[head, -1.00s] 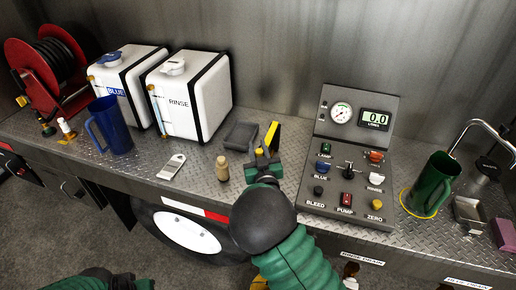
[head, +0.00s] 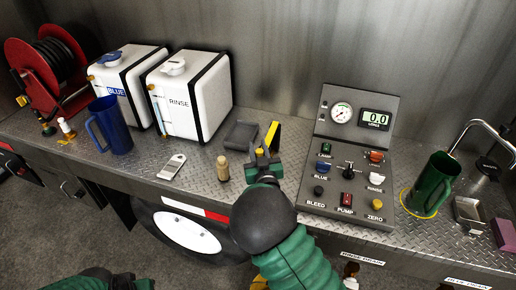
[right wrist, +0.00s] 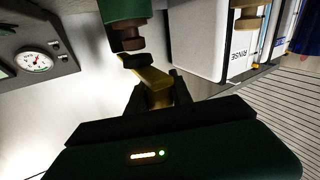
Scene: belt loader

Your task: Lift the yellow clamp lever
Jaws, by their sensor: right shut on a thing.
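The yellow clamp lever (head: 274,133) stands up from the metal deck near its middle, with its upper part showing beyond my gripper. My right gripper (head: 265,156) is shut on it. In the right wrist view, the lever (right wrist: 153,84) sits between the two dark fingers (right wrist: 157,98). The lever's lower end and base are hidden by the fingers and my arm. A dark green and brown part (right wrist: 127,28) hangs close above the lever in that view. My left gripper is out of view; only a bit of my left arm shows at the bottom left.
The control panel (head: 345,205) is on the right.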

